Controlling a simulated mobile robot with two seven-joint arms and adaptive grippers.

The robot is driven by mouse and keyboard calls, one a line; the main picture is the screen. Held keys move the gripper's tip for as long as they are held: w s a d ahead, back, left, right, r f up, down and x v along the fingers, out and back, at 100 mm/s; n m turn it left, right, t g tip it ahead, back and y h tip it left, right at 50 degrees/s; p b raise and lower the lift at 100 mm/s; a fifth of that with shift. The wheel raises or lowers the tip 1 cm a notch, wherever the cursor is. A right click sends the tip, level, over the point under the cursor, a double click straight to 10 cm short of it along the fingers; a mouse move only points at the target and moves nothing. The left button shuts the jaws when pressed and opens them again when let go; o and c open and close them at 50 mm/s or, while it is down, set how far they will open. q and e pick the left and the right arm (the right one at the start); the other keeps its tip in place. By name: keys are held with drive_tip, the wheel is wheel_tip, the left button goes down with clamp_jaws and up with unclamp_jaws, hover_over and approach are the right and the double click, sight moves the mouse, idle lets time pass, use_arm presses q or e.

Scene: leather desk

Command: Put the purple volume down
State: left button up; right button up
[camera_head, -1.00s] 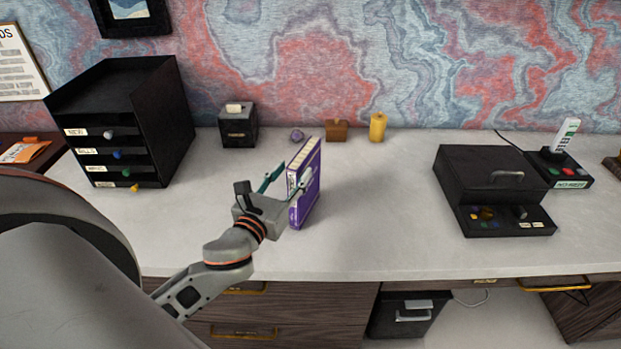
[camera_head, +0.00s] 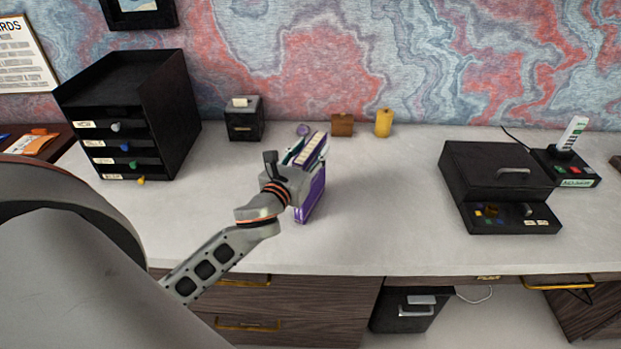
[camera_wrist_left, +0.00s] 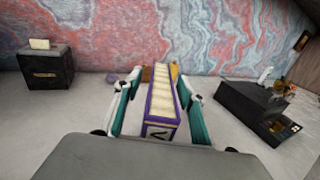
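The purple volume (camera_head: 313,197) stands upright on the pale desk, its cream page edges facing up. In the left wrist view the purple volume (camera_wrist_left: 163,100) lies between the two fingers, with its lettered end toward me. My left gripper (camera_head: 306,152) is around the upper part of the volume and hides some of it in the head view. Its fingers (camera_wrist_left: 157,92) are spread, one on each side. A gap shows on the left side; the right finger looks very close to the volume, and contact there cannot be told. My right gripper is not in view.
A black drawer unit (camera_head: 130,115) stands at the left and a small black box (camera_head: 244,120) behind. A wooden block (camera_head: 342,124) and yellow cylinder (camera_head: 383,122) are near the wall. A black case (camera_head: 497,185) stands at the right. The desk between is clear.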

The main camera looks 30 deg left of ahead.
use_arm(q)
clamp_jaws()
drive_tip(key=shift+r, duration=0.1)
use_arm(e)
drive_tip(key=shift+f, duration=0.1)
use_arm(q)
drive_tip(key=shift+r, duration=0.1)
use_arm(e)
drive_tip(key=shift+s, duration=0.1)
